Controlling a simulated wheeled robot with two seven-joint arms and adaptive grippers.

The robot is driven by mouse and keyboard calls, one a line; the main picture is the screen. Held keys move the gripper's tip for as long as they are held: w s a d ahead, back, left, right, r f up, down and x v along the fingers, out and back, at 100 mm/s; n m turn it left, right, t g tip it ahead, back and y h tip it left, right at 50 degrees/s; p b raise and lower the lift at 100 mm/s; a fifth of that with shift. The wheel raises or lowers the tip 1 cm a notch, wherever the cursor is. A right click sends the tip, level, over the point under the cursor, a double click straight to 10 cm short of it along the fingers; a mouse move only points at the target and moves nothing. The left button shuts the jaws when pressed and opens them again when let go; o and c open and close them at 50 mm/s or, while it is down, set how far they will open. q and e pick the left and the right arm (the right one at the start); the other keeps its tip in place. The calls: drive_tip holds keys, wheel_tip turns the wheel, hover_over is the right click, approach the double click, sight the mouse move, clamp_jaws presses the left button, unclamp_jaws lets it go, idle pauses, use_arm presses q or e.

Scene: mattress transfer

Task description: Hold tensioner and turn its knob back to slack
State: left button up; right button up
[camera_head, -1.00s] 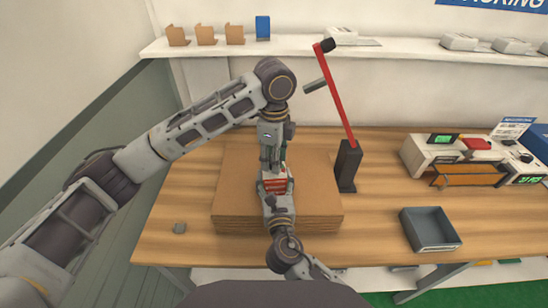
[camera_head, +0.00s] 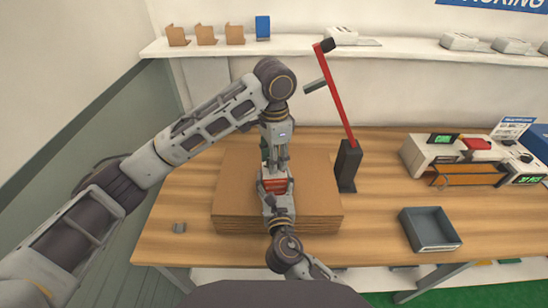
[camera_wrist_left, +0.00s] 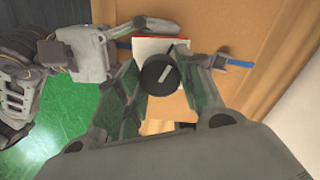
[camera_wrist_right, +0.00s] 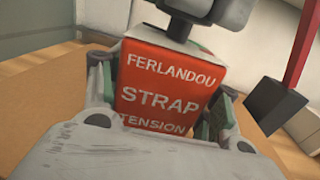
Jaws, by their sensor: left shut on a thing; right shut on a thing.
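The strap tensioner is a red and white box (camera_head: 275,186) on top of the cardboard stack. Its lettered red face (camera_wrist_right: 160,95) fills the middle of the right wrist view. Its round black knob (camera_wrist_left: 159,76) has a white mark that runs at a slant in the left wrist view. My left gripper (camera_head: 275,166) reaches down from the far side and is shut on the knob, one finger on each side of it. My right gripper (camera_head: 274,191) comes from the near side and is shut on the tensioner body, its fingers along both sides. Part of the knob is hidden in the head view.
A blue strap (camera_wrist_left: 240,63) extends from the tensioner. The cardboard stack (camera_head: 320,195) lies on a wooden table (camera_head: 380,215). A red lever on a black stand (camera_head: 347,165) rises close to its right. A grey tray (camera_head: 430,230) stands farther right.

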use_arm(q)
drive_tip(key=shift+w+n, duration=0.1)
drive_tip(key=shift+n, duration=2.5)
use_arm(e)
drive_tip(key=shift+r, duration=0.15)
drive_tip(key=shift+a, duration=0.1)
use_arm(q)
drive_tip(key=o, duration=1)
drive_tip(key=shift+o, duration=0.2)
drive_tip(key=shift+r, duration=0.1)
wheel_tip(320, 180, up, 12)
use_arm(e)
drive_tip(key=o, duration=1.7)
